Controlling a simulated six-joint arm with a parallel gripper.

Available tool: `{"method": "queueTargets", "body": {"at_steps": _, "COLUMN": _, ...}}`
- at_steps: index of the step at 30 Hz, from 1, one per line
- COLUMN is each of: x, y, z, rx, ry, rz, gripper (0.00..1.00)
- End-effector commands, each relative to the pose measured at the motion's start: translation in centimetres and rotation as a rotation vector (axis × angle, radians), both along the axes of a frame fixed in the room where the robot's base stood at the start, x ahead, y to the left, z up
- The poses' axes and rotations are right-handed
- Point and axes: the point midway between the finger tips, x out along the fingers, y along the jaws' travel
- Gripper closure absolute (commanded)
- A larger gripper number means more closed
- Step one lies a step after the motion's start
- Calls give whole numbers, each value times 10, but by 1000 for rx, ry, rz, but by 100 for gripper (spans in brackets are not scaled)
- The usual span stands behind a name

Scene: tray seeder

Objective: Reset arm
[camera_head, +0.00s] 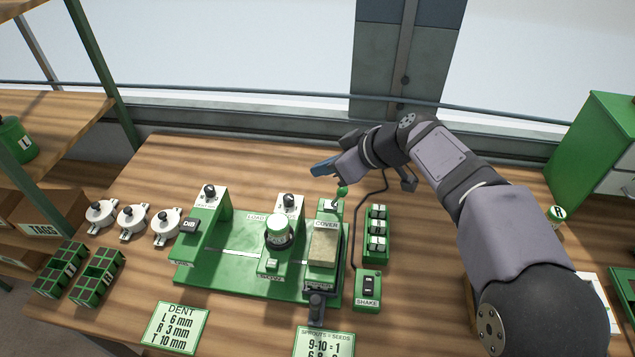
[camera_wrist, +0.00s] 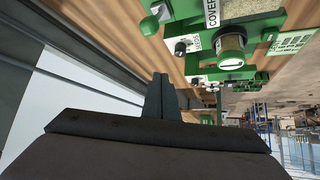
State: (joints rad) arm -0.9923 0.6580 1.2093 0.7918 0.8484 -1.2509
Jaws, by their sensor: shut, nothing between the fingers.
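My gripper (camera_head: 323,168) is shut and empty. The machine shows upside down in the wrist view (camera_wrist: 215,50), beyond the fingers to the right.
Several white round parts (camera_head: 131,217) and two green divided trays (camera_head: 97,277) lie on the left. A SHAKE switch box (camera_head: 367,290) and a green rack (camera_head: 377,232) stand right of the machine. A green cabinet (camera_head: 590,150) stands at the far right. The window ledge runs behind.

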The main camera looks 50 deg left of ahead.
Motion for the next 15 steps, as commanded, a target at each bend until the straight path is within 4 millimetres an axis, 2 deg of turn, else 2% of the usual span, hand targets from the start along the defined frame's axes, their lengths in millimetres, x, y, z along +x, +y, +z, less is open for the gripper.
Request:
{"method": "queueTargets", "body": {"at_steps": 11, "x": 0, "y": 0, "z": 0, "rx": 0, "ry": -1, "rz": -1, "gripper": 100}}
{"method": "queueTargets", "body": {"at_steps": 15, "x": 11, "y": -11, "z": -2, "rx": -18, "ry": 6, "rz": -34, "gripper": 100}}
